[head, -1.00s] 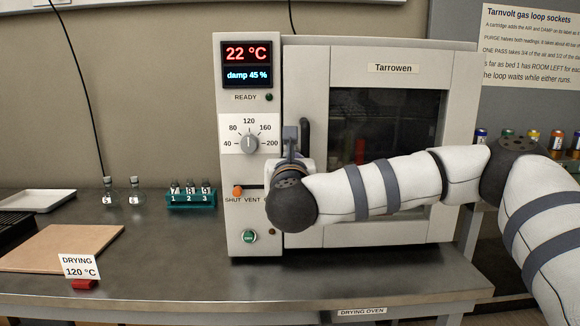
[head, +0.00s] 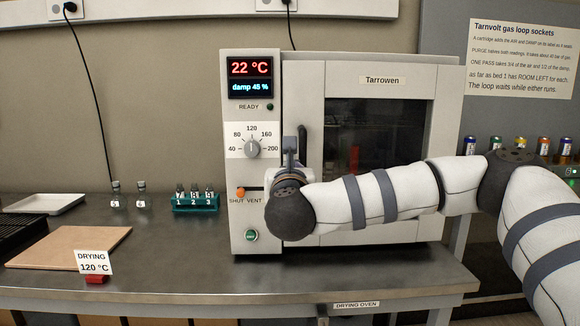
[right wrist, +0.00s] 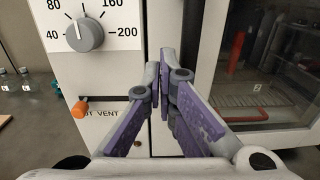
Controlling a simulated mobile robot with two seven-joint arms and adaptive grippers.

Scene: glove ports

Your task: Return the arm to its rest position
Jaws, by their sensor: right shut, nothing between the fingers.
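My right arm comes in from the right in the head view and crosses in front of the drying oven (head: 385,82), which has a closed windowed door. My right gripper (head: 290,146) is in front of the oven's control panel, near the door handle (head: 303,145). In the right wrist view the gripper (right wrist: 163,65) is shut and empty, its purple-padded fingers together. The temperature dial (right wrist: 84,35) is to its left, with the orange vent slider (right wrist: 80,109) below the dial at the SHUT end. My left gripper is not in view.
A teal rack with numbered vials (head: 196,203), two small flasks (head: 116,197), a white tray (head: 44,204) and a tan board (head: 68,247) are on the bench left of the oven. A DRYING 120 °C sign (head: 94,263) is at the front. Several cartridges (head: 517,144) line the right.

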